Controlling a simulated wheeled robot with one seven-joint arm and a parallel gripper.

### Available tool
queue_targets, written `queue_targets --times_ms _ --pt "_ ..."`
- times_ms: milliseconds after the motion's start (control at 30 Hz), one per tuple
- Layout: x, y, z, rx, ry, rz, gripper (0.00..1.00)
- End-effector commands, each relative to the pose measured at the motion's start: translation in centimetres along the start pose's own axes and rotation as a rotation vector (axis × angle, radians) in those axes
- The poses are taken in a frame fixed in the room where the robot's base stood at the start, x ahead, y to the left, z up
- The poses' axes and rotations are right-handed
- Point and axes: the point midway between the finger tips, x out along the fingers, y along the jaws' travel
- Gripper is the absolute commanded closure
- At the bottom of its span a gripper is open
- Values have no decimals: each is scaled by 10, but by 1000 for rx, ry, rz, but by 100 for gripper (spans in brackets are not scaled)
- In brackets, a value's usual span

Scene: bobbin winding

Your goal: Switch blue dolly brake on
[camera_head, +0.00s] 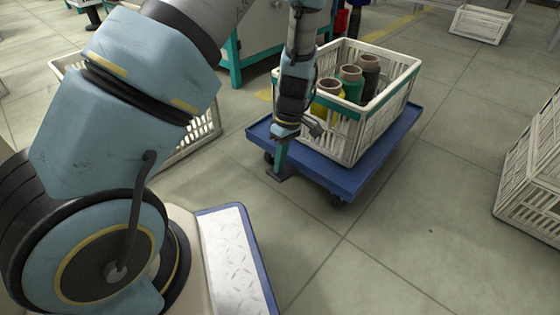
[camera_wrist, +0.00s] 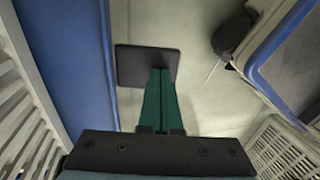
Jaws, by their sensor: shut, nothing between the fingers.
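The blue dolly (camera_head: 370,180) stands on the floor right of centre, bearing a white crate. A dark, flat square pedal (camera_head: 285,177), seemingly its brake, sticks out low at the dolly's near-left corner. In the wrist view the pedal (camera_wrist: 132,65) lies beside the dolly's blue edge (camera_wrist: 72,60). My gripper (camera_head: 281,169) points down with its teal fingers shut and empty. In the wrist view the fingertips (camera_wrist: 161,72) overlap the pedal's lower right part. I cannot tell whether they touch it or how far it is pressed.
The white crate (camera_head: 345,135) on the dolly holds yellow, green and dark spools (camera_head: 351,80), close to my wrist. Another white crate (camera_head: 205,128) stands behind my arm. A further crate (camera_head: 535,175) is at the right edge. The floor in front of the dolly is clear.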

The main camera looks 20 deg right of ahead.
Motion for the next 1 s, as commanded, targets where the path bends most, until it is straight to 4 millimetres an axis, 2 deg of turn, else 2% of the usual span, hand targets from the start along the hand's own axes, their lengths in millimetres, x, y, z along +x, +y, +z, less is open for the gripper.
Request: queue_targets --times_ms 400,1000 --pt "12 -10 0 -1 -1 -5 100" --pt "35 -11 0 0 0 -2 100"
